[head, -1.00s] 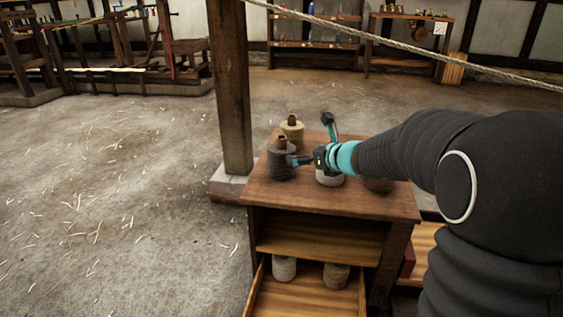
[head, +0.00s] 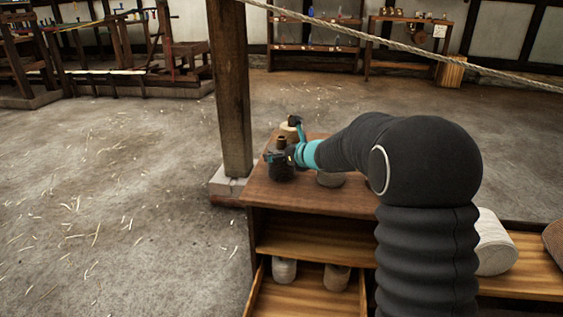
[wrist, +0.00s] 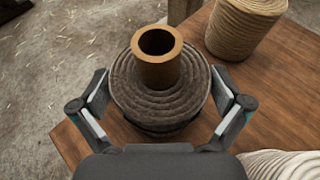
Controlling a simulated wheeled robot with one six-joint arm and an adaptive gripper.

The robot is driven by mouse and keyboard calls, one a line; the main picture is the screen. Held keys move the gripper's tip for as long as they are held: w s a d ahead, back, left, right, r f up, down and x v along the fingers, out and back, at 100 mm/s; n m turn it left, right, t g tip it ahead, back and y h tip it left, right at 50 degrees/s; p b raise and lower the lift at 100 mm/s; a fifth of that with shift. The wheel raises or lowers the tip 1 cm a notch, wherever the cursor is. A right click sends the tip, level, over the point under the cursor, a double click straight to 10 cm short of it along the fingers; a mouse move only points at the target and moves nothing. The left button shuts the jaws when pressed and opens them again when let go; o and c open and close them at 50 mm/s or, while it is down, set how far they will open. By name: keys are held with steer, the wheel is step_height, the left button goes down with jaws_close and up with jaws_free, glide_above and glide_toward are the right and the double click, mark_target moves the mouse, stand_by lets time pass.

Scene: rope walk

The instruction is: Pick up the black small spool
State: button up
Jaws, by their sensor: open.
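The black small spool (head: 281,171) stands upright at the left corner of the wooden cabinet top (head: 330,199). In the wrist view the spool (wrist: 150,92) shows dark wound cord around a brown hollow core. My gripper (head: 284,157) is at the spool in the head view and hides part of it. In the wrist view my gripper (wrist: 160,108) is open, with one finger on each side of the spool. I cannot tell whether either finger touches it.
A tan spool (wrist: 243,25) stands close behind and to the right. A pale spool (wrist: 282,165) shows at the lower right of the wrist view. A wooden post (head: 234,90) rises beside the cabinet. Two spools sit in the open drawer (head: 308,300).

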steer(key=shift+c, duration=0.3)
steer(key=c, duration=1.1)
